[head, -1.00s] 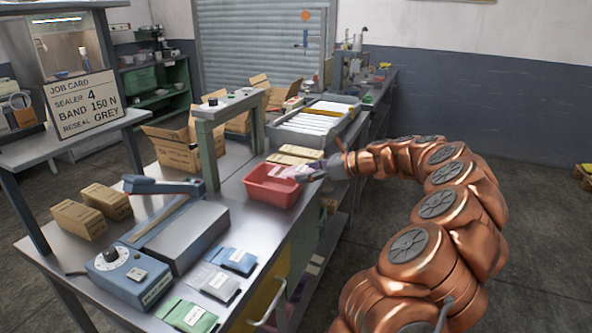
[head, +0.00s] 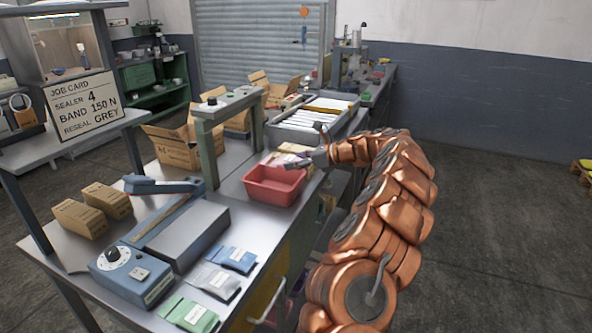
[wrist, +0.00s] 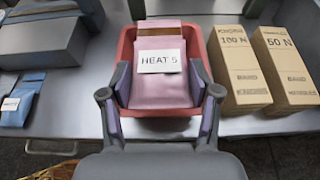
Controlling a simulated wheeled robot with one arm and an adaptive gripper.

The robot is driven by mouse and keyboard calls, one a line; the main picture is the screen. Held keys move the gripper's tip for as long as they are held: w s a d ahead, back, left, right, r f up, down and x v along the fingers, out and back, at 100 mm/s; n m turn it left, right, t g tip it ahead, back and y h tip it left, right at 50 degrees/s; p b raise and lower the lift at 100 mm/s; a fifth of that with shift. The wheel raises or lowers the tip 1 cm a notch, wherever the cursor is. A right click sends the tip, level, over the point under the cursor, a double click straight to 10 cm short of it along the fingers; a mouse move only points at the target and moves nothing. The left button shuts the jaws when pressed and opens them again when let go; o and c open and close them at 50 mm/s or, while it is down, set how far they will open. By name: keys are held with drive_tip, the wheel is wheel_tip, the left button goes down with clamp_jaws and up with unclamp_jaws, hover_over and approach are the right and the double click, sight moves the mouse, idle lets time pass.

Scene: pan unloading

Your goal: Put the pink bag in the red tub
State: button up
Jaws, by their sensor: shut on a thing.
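The pink bag (wrist: 160,92) has a white label reading HEAT 5 and fills the middle of the wrist view. My gripper (wrist: 158,85) is shut on it, with a finger at each side. The red tub (wrist: 123,50) lies behind and around the bag in that view. In the head view, the red tub (head: 275,186) stands on the bench near its right edge. My gripper (head: 300,161) is at the tub's far right side, with the bag small and partly hidden there. I cannot tell whether the bag touches the tub floor.
Two tan cartons (wrist: 240,72) stand to the right of the tub in the wrist view. A green-grey press frame (head: 205,140) stands left of the tub. Blue, grey and green bags (head: 213,281) lie at the bench front, beside a blue sealer (head: 130,272).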

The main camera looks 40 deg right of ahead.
drive_tip(key=shift+f, duration=1.55)
drive_tip(key=shift+f+p, duration=0.3)
drive_tip(key=shift+f, duration=0.3)
drive_tip(key=o, duration=1.2)
